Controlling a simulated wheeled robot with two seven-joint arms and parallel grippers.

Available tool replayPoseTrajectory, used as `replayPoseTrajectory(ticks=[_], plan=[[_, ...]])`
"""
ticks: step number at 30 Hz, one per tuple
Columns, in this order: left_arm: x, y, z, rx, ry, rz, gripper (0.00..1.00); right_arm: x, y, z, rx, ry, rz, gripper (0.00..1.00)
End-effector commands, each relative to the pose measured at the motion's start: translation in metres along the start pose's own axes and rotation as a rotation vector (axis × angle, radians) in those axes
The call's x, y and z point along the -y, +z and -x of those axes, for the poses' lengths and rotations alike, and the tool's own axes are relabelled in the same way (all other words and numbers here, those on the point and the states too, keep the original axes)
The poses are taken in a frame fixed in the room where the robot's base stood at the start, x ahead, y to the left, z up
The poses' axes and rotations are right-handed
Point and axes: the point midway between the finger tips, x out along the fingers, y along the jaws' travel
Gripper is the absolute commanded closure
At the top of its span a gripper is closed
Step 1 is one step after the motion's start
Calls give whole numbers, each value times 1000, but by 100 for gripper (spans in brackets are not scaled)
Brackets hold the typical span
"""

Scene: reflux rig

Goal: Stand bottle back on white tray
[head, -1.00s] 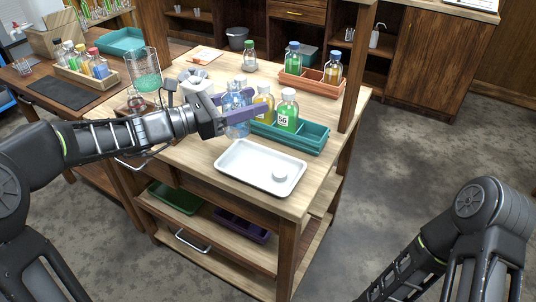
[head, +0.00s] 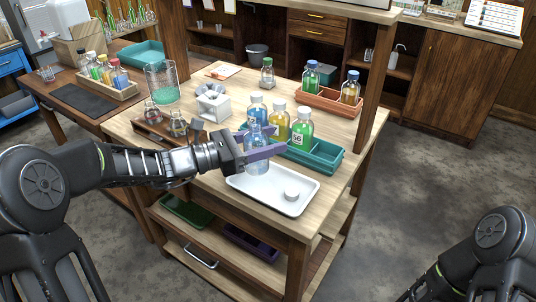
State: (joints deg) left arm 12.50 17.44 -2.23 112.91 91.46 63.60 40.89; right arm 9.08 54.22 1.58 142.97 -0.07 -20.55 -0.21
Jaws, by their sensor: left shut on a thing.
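My left gripper (head: 262,149) is shut on a clear bottle (head: 257,163) with pale bluish glass. The bottle is upright, and its lower part shows against the back left part of the white tray (head: 250,188). I cannot tell whether its base touches the tray. The gripper fingers cross the bottle from the left and hide part of its body. A small white round lid-like piece (head: 291,195) lies on the right part of the tray. My right gripper is out of the picture; only that arm shows at lower right.
A teal rack (head: 325,159) stands just behind the tray, with blue, yellow and green bottles (head: 301,128) close to my gripper. An orange rack (head: 325,97) with bottles is further back. A glass beaker (head: 162,82) stands back left. The tray's middle is clear.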

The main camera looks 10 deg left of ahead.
Motion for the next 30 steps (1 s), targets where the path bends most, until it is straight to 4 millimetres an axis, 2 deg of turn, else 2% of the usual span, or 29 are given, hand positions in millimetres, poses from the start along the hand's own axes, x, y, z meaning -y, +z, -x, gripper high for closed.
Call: replayPoseTrajectory(ticks=[7,15,27,28,30], plan=[[0,-2,0,0,0,1,96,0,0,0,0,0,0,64],[0,-35,0,0,1,3,96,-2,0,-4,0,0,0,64],[0,-40,0,0,1,0,96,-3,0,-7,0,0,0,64],[0,-40,0,0,1,0,45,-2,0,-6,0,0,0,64],[0,-39,0,0,1,0,39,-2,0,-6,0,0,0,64]])
